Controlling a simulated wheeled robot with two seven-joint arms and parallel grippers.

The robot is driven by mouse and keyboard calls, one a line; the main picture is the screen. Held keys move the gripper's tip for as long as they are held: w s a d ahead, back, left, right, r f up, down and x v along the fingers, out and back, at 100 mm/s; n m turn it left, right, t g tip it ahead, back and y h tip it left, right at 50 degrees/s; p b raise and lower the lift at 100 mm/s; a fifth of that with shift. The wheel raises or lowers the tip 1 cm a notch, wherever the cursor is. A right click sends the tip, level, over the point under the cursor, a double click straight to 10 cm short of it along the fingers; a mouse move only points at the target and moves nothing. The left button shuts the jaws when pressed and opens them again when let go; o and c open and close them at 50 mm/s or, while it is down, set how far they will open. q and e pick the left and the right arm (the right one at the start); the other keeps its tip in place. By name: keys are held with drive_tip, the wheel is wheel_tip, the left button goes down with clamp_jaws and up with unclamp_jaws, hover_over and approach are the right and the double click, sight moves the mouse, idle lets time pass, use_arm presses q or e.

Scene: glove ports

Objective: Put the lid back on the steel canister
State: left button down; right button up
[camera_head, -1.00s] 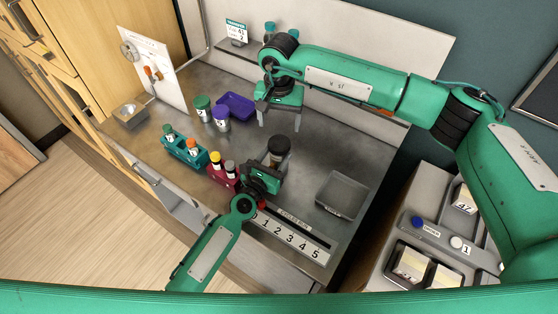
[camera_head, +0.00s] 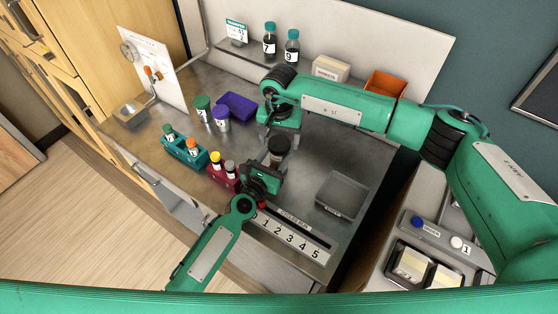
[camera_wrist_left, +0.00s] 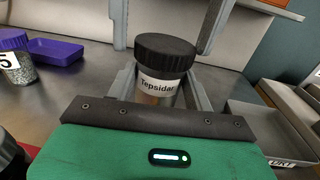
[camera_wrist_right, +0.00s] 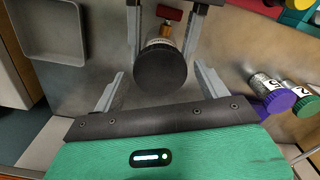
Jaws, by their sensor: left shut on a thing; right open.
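The steel canister (camera_wrist_left: 156,96), labelled "Tepsidar", stands upright on the metal bench. Its black lid (camera_wrist_left: 165,50) sits on its top, level in the left wrist view; I cannot tell whether it is screwed tight. The lid also shows in the head view (camera_head: 278,146) and the right wrist view (camera_wrist_right: 160,69). My left gripper (camera_head: 273,164) is shut on the canister's body, one finger on each side, below the lid. My right gripper (camera_head: 280,139) is open from the far side, its fingers apart at either side of the lid, with gaps showing.
A grey tray (camera_head: 342,195) lies right of the canister. A purple tray (camera_head: 236,106), capped jars (camera_head: 221,119), a teal rack (camera_head: 185,151) and a magenta rack (camera_head: 222,178) stand to the left. A numbered strip (camera_head: 290,235) lies in front. Bottles (camera_head: 291,48) stand on the back shelf.

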drive_tip(key=shift+f, duration=0.3)
